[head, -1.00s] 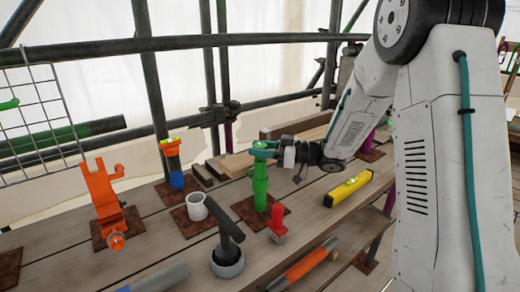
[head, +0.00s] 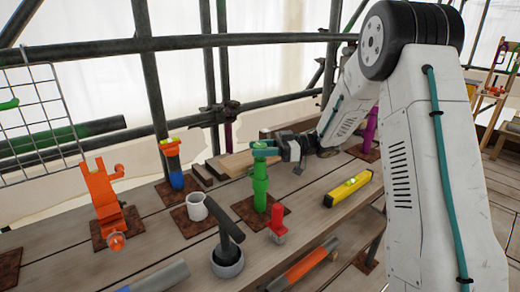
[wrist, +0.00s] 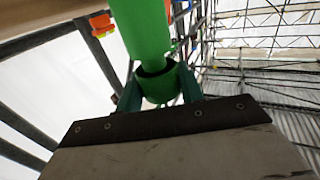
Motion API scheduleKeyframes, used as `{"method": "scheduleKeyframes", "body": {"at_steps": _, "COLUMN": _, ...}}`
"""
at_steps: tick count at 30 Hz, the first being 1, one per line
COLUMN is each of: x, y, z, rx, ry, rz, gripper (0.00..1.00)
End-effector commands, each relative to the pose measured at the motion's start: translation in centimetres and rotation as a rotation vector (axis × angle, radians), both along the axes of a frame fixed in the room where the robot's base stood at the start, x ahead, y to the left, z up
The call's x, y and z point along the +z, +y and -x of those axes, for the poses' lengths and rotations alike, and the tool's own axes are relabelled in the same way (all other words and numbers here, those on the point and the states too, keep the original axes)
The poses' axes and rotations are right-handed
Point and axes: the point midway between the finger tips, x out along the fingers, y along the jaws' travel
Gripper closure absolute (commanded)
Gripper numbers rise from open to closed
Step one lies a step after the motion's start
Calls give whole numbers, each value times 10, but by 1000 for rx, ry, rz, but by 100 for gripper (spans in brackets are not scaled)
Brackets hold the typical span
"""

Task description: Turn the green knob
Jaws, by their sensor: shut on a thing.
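The green knob (head: 261,145) is the top of an upright green post (head: 260,187) on a rusty square plate in the head view. My gripper (head: 265,152) reaches it from the right and its teal fingers are shut on it. In the wrist view the green piece (wrist: 158,80) sits between my two fingertips (wrist: 160,88), one on each side. A longer green cylinder (wrist: 142,28) extends from it toward the top edge. My fingers hide part of the knob, so its turn angle is hard to read.
A white cup (head: 196,207), a dark hammer-like tool (head: 228,225), a red piece (head: 277,222) and a yellow level (head: 347,190) surround the post on the wooden planks. An orange fixture (head: 110,205) stands at left. Dark scaffold bars (head: 180,43) cross behind.

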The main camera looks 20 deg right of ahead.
Motion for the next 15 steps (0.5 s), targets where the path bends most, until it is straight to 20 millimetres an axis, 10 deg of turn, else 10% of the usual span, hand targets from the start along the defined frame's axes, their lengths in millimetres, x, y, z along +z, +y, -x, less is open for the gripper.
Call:
{"method": "scheduleKeyframes", "body": {"at_steps": 5, "x": 0, "y": 0, "z": 0, "rx": 0, "ry": 1, "rz": 0, "gripper": 85}}
{"method": "scheduleKeyframes", "body": {"at_steps": 6, "x": 0, "y": 0, "z": 0, "rx": 0, "ry": 1, "rz": 0, "gripper": 54}}
{"method": "scheduleKeyframes", "body": {"at_steps": 8, "x": 0, "y": 0, "z": 0, "rx": 0, "ry": 1, "rz": 0, "gripper": 42}}
{"method": "scheduleKeyframes", "body": {"at_steps": 15, "x": 0, "y": 0, "z": 0, "rx": 0, "ry": 0, "rz": 0, "gripper": 42}}
